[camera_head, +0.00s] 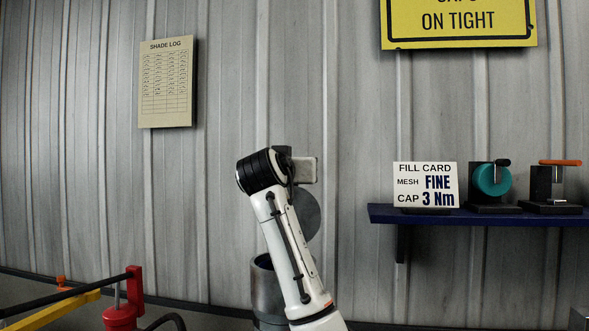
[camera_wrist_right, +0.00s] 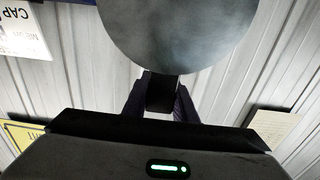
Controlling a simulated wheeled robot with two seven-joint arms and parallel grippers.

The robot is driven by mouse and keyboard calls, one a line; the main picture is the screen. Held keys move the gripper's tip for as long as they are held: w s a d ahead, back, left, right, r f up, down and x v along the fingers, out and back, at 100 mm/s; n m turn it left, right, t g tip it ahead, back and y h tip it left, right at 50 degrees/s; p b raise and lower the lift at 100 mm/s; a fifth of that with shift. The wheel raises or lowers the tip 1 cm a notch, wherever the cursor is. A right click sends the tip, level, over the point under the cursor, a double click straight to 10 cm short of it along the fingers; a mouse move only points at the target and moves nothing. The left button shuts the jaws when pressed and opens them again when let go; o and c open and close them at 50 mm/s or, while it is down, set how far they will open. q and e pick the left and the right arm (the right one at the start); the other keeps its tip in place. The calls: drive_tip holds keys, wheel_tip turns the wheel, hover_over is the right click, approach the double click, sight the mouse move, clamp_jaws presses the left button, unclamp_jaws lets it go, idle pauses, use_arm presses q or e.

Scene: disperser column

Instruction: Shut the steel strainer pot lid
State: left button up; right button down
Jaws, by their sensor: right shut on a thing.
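The steel strainer pot (camera_head: 265,285) stands in the lower middle of the head view, partly hidden behind my right arm. Its round grey lid (camera_head: 309,215) is raised and close to upright above the pot's right side, so the lid is open. The lid also fills the top of the right wrist view (camera_wrist_right: 178,30). My right gripper (camera_wrist_right: 161,85) is shut on the dark tab (camera_wrist_right: 161,97) at the lid's edge. In the head view the gripper is mostly hidden behind my wrist. My left gripper is not in view.
A blue shelf (camera_head: 470,217) at right carries a fill card (camera_head: 425,185), a teal device (camera_head: 490,180) and an orange-topped device (camera_head: 557,183). Red equipment (camera_head: 121,316) with a black bar (camera_head: 70,294) stands at lower left. A corrugated wall (camera_head: 230,110) is behind.

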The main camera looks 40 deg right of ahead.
drive_tip(key=s+a+t+h+b, duration=0.4)
drive_tip(key=a+b, duration=0.4)
drive_tip(key=b, duration=0.6)
drive_tip(key=s+f+h, duration=0.1)
drive_tip(key=s, duration=0.1)
drive_tip(key=shift+s+a+h, duration=0.15)
drive_tip(key=shift+s+h, duration=0.15)
drive_tip(key=shift+r, duration=0.1)
drive_tip(key=c, duration=1.5)
unclamp_jaws()
drive_tip(key=shift+c, duration=0.2)
drive_tip(key=shift+o, duration=0.5)
drive_tip(key=shift+r, duration=0.1)
